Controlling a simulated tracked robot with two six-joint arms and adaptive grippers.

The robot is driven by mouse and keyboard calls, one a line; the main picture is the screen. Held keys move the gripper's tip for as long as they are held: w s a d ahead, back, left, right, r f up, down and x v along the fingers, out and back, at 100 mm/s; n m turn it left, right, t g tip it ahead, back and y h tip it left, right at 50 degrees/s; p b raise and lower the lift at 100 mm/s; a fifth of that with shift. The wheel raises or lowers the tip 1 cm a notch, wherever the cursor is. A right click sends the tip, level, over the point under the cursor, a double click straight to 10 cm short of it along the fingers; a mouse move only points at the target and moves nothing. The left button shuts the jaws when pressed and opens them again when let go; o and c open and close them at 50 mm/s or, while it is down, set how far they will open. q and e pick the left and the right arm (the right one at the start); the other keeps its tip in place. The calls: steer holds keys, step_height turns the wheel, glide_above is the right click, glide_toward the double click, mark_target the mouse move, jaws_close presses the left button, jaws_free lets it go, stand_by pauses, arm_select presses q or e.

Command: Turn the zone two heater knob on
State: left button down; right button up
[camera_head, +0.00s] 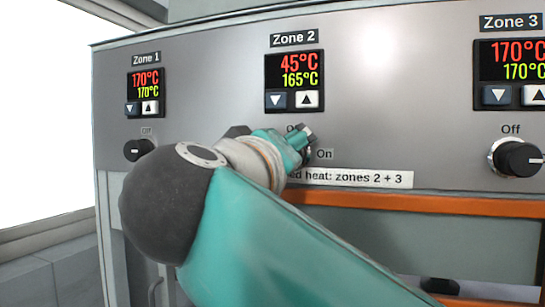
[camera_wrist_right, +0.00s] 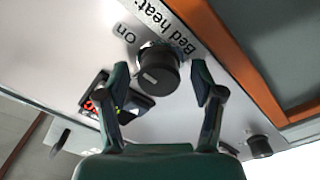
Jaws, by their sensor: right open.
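The zone two heater knob (camera_wrist_right: 158,70) is a round black knob in the right wrist view, on the grey panel beside the "On" label. A small pale mark shows on its face, on the side toward the display. In the head view it is mostly hidden behind my right gripper (camera_head: 298,138), below the Zone 2 display (camera_head: 294,82), which reads 45°C over 165°C. My right gripper is open, with one finger on each side of the knob. I cannot tell whether the fingers touch it. My left gripper is not in view.
The Zone 1 knob (camera_head: 138,149) is at the left and the Zone 3 knob (camera_head: 518,158) at the right. A white "heat: zones 2 + 3" label (camera_head: 355,179) and an orange strip (camera_head: 430,204) run below the Zone 2 knob.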

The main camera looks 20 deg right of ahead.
steer(key=v, duration=1.1)
steer(key=shift+a+f, duration=0.15)
steer(key=shift+a, duration=0.05)
steer(key=shift+s, duration=0.15)
